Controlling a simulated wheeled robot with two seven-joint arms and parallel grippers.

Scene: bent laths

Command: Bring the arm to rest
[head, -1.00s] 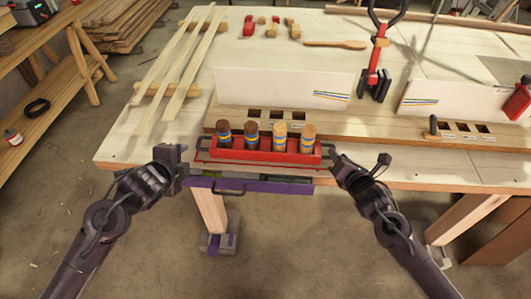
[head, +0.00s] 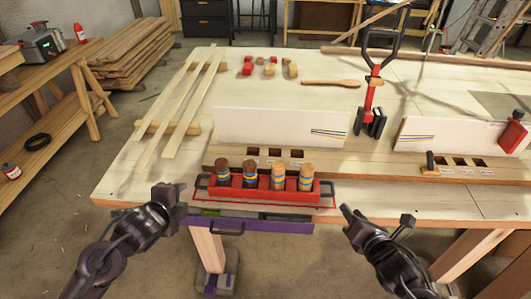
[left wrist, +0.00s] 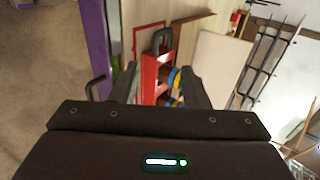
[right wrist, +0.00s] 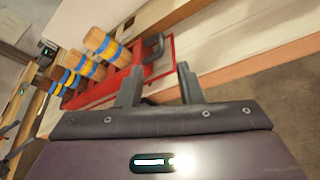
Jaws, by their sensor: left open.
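A red tray (head: 283,196) stands near the front edge of the workbench, with a dark handle at each end. Several wooden pegs (head: 250,176) with blue and yellow bands stand in it. My left gripper (head: 180,194) is open and empty, just left of the tray's left handle; the tray (left wrist: 149,75) shows beyond its fingers in the left wrist view. My right gripper (head: 348,212) is off the tray's right end, in front of the bench edge. In the right wrist view its fingers (right wrist: 160,82) are apart with nothing between them, and the tray's handle (right wrist: 153,48) lies beyond them.
The workbench (head: 125,180) carries pale laths (head: 182,105) at left, white boards (head: 270,127), a red clamp stand (head: 371,90) and a wooden rail with slots (head: 350,169). A purple drawer front (head: 270,227) with a handle sits below the tray.

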